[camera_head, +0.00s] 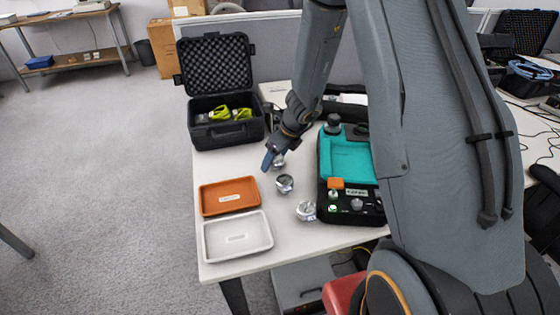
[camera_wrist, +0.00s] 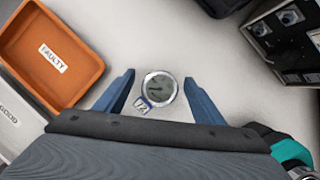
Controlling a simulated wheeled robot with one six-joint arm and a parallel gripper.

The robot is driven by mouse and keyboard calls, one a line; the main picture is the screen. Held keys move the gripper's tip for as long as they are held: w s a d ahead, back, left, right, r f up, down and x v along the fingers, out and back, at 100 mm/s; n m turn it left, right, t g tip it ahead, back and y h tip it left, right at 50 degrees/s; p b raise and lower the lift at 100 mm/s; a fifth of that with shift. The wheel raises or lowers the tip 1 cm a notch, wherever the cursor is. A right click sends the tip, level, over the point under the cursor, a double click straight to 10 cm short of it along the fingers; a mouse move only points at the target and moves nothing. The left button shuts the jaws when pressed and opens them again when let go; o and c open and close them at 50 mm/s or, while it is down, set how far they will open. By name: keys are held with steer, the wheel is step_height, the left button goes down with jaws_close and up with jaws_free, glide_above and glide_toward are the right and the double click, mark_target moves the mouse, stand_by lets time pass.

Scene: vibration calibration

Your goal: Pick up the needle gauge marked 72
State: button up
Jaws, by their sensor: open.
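The needle gauge marked 72 (camera_wrist: 159,87) is a round silver gauge with a grey dial, in the middle of the wrist view. Its small tag reads 72. My gripper (camera_wrist: 159,78) is open, with one blue finger on each side of the gauge and a gap to each. In the head view, my gripper (camera_head: 268,160) is low over the white table, and a silver gauge (camera_head: 280,162) shows partly behind it. Two more silver gauges, one in the middle (camera_head: 285,183) and one nearer (camera_head: 306,211), stand on the table; their marks are unreadable there.
An orange tray labelled FAULTY (camera_wrist: 82,70) and a white tray labelled GOOD (camera_wrist: 22,108) lie to the left. A black-and-teal device (camera_head: 346,160) stands to the right. An open black foam-lined case (camera_head: 228,131) is at the back left. Bare table (camera_head: 225,170) lies between case and trays.

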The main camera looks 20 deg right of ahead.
steer(key=c, duration=1.2)
steer(key=shift+c, duration=0.2)
steer(key=shift+r, duration=0.15)
step_height(320, 180, up, 10)
steer(key=p, duration=0.2)
steer(key=shift+p, duration=0.4)
step_height(320, 180, up, 4)
steer(key=p, duration=0.4)
steer(key=shift+p, duration=0.4)
